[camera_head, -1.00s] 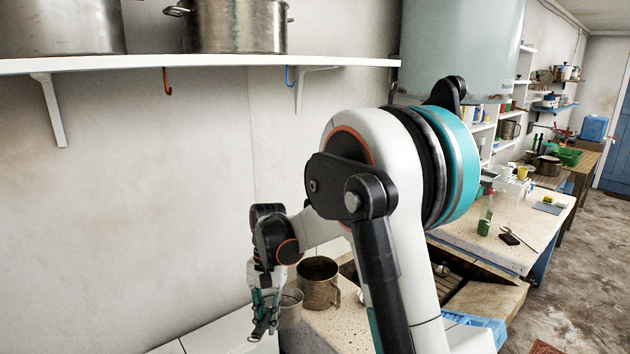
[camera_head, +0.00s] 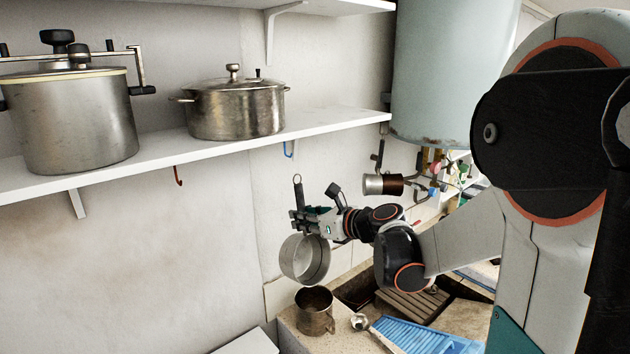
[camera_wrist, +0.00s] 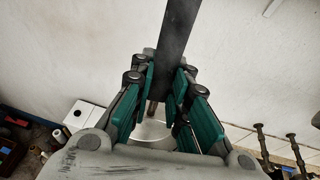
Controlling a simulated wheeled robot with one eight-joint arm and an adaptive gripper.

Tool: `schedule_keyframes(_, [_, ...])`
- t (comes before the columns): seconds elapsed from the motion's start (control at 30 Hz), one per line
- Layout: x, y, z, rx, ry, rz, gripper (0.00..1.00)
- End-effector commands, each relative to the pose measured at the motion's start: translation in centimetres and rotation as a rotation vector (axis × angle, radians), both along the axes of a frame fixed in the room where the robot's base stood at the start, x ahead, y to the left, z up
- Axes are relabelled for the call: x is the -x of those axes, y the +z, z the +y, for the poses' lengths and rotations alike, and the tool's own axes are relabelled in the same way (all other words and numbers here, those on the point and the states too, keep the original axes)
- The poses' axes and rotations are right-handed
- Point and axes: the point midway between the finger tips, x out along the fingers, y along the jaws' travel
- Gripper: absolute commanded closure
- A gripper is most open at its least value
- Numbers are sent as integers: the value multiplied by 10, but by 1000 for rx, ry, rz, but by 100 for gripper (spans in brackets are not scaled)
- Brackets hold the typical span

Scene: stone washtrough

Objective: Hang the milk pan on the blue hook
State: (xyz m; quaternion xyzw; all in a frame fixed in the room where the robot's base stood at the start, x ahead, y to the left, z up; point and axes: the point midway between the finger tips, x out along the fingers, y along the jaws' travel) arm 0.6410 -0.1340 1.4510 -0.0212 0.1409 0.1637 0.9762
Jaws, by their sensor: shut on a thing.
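The milk pan (camera_head: 304,259) is a grey metal pan with a long handle ending in a ring. It hangs below my gripper (camera_head: 304,221), with the handle upright and the ring above the fingers. My gripper is shut on the handle; in the wrist view the dark flat handle (camera_wrist: 179,45) runs between the teal finger pads, with part of the pan (camera_wrist: 152,133) behind them. The blue hook (camera_head: 288,149) hangs under the shelf's front edge, above and slightly left of the handle's ring, apart from it.
A rust-red hook (camera_head: 178,176) hangs further left under the white shelf (camera_head: 160,153). Two large pots (camera_head: 236,108) stand on the shelf. A metal mug (camera_head: 315,311) stands on the stone ledge below the pan. A boiler (camera_head: 452,70) is at the right.

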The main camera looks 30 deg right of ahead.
Motion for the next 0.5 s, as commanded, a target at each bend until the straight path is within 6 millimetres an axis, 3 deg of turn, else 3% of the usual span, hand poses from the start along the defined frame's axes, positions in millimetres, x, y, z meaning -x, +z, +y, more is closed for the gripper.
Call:
schedule_keyframes(0.03, [2,18,-8,-6,-40,-21,100])
schedule_keyframes(0.2, [4,40,-27,-15,-125,-68,100])
schedule_keyframes(0.5, [5,42,-30,-17,-142,-78,100])
